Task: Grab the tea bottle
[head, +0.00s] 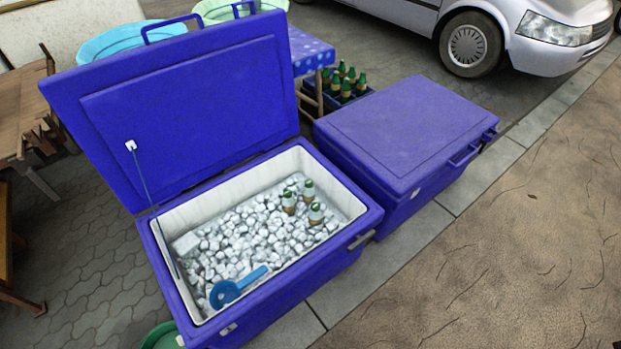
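Several green-capped bottles that may be tea bottles stand half sunk in ice inside the open blue cooler (350,262). A nearer bottle (316,213) stands towards the cooler's right wall. Another bottle (289,202) is to its upper left, and a third bottle (308,190) is behind them, close to the far right corner. Their lower parts are hidden by the ice. Labels are too small to read. My gripper is not in view.
A blue scoop (238,287) lies on the ice near the front. The raised lid (185,110) stands at the back left. A closed blue cooler (405,130) stands to the right. A crate of green bottles (345,85) is behind. The pavement (480,260) at right is clear.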

